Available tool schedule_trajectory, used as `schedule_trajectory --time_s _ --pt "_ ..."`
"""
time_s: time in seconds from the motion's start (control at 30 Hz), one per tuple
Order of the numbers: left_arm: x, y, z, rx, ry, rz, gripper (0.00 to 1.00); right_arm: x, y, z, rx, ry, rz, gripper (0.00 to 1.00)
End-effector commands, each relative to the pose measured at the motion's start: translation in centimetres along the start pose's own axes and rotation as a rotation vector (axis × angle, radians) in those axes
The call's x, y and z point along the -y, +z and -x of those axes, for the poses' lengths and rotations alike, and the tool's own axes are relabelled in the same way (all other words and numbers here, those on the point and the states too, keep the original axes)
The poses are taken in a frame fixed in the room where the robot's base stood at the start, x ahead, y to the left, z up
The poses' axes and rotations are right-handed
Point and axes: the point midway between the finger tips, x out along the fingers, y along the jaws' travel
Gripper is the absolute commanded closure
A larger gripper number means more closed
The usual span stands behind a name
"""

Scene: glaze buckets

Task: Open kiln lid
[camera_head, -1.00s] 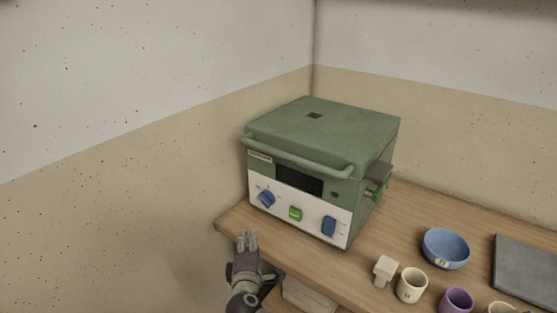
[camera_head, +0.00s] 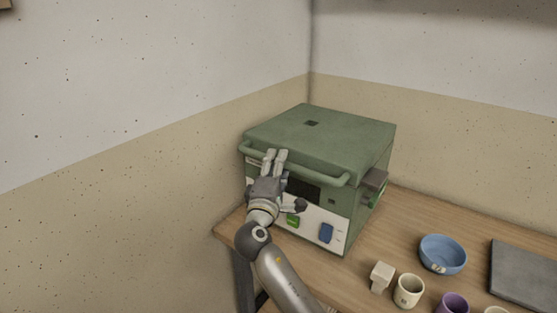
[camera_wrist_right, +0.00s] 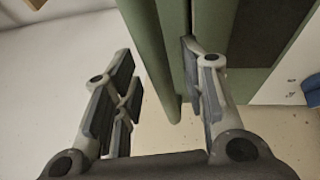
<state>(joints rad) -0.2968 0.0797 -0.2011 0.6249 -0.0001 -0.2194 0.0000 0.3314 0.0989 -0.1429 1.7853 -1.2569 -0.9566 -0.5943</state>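The green kiln (camera_head: 360,190) stands on the wooden table with its lid (camera_head: 335,135) closed. A green bar handle (camera_head: 318,177) runs along the lid's front edge. My right gripper (camera_head: 276,157) is at the left part of this handle, fingers pointing up toward the lid. In the right wrist view, my right gripper (camera_wrist_right: 158,60) is open, with the green handle bar (camera_wrist_right: 152,50) between its fingers. The right-hand finger is near the gap between bar and kiln; contact cannot be told. My left gripper is not in view.
The kiln's front has a blue switch (camera_head: 326,233) and a green button (camera_head: 292,220). A blue bowl (camera_head: 443,254), cream cup (camera_head: 408,291), purple cup (camera_head: 453,303), small pale block (camera_head: 381,276) and grey slab (camera_head: 520,272) lie right of it. Walls stand behind and left.

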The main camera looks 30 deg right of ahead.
Motion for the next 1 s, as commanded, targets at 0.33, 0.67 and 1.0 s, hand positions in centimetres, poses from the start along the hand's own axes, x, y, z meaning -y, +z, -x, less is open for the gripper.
schedule_trajectory --time_s 0.33,0.67,1.0 --pt "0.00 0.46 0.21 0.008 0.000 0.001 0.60 0.07 0.03 -1.29 0.000 -0.002 -0.001 0.61" --pt "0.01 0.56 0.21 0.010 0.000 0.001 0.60 0.07 0.02 -1.25 0.000 -0.002 -0.001 0.91" --pt "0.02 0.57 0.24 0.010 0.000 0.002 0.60 0.08 0.01 -1.23 0.000 -0.003 -0.001 1.00"
